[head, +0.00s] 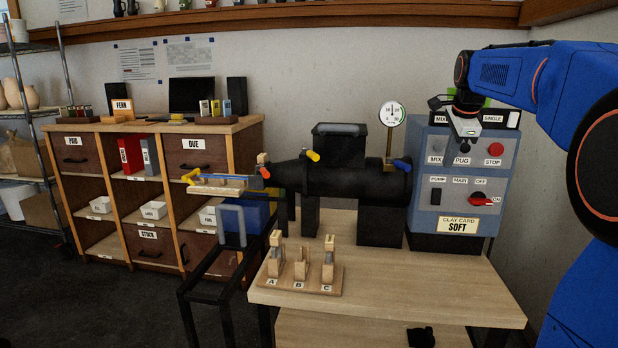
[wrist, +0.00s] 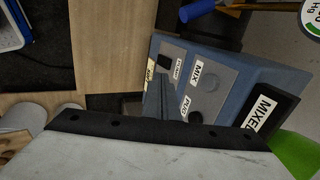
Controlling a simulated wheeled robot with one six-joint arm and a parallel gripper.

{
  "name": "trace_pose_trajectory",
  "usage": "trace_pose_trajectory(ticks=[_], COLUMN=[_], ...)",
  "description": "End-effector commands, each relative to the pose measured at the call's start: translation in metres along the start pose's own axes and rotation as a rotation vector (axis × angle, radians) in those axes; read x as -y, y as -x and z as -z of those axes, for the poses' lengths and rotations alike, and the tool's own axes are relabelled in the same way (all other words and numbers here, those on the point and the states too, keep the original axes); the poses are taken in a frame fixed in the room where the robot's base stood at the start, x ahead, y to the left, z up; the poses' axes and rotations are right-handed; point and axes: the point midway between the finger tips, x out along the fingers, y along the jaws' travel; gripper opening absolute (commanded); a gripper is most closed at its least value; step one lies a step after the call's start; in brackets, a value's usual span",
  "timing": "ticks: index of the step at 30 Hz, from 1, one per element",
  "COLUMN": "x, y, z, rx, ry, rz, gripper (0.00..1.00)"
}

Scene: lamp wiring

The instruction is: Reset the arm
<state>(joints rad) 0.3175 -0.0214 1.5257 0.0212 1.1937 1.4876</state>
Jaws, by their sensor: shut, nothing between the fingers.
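My arm comes in from the right in the head view, and my gripper (head: 466,138) points down in front of the upper part of the blue control box (head: 498,185). The gripper is shut and holds nothing. In the wrist view its closed fingers (wrist: 157,90) show over the panel of the control box (wrist: 225,80). The gripper stands near the MIX and PUG buttons and covers part of the label strip above them. I cannot tell whether it touches the box.
A black machine (head: 345,172) with a gauge (head: 391,113) stands left of the box. A rack marked A, B, C (head: 300,284) stands on the wooden table (head: 420,290). A shelf unit (head: 157,128) is further left. The table's front right is bare.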

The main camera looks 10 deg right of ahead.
Motion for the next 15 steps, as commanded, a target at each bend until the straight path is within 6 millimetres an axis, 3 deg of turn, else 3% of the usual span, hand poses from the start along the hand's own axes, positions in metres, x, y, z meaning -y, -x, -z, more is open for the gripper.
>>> trace_pose_trajectory(ticks=[5, 15], x=[-0.050, -0.184], y=[0.010, 0.013], z=[-0.025, -0.071], rx=[0.014, 0.049], ry=[0.194, 0.709], rz=[-0.001, 0.005], gripper=[0.00, 0.00])
